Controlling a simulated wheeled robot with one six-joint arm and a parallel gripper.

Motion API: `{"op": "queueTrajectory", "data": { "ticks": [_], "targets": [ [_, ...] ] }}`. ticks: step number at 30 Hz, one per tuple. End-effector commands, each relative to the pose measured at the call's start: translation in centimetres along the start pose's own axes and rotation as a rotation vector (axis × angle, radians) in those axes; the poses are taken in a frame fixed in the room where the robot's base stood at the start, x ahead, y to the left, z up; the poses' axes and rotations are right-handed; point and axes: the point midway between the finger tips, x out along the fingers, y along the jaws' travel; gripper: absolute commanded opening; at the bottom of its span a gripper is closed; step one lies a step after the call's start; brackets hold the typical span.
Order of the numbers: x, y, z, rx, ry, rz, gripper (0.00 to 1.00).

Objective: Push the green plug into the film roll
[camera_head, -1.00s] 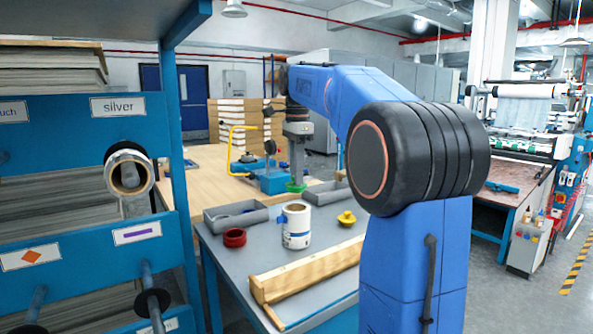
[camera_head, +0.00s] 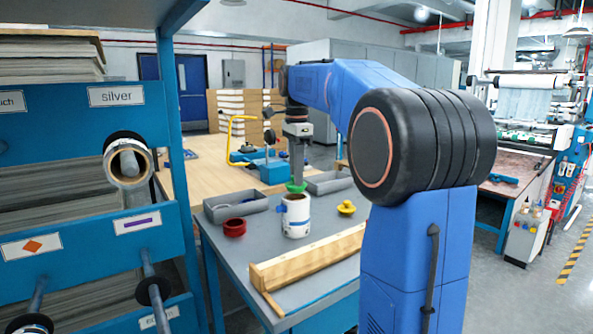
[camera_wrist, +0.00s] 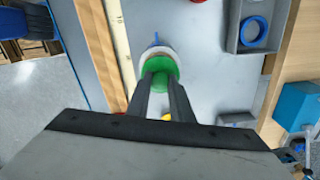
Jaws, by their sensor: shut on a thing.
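The film roll (camera_head: 296,220) is a white tube with blue marks, standing upright on the grey bench. My gripper (camera_head: 298,178) points down above it, shut on the green plug (camera_head: 296,187). The plug sits right at the roll's upper end and appears to touch it; how far it has entered cannot be told. In the wrist view my gripper (camera_wrist: 161,80) has its fingers on the green plug (camera_wrist: 160,68), and the white rim of the film roll (camera_wrist: 149,53) shows around the plug's far side.
A red ring (camera_head: 235,227) lies left of the roll, and a yellow plug (camera_head: 346,208) lies right. Grey trays (camera_head: 236,207) stand behind. A wooden V-block (camera_head: 305,259) lies along the bench front. A shelf (camera_head: 85,160) with rolls on pegs is at left.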

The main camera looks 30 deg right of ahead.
Motion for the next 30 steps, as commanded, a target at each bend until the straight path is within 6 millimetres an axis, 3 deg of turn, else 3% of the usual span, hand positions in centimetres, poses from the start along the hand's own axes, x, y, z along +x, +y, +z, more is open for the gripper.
{"op": "queueTrajectory", "data": {
  "ticks": [30],
  "targets": [
    [3.2, 0.0, 0.0, 0.000, 0.000, 0.000, 0.00]
  ]
}}
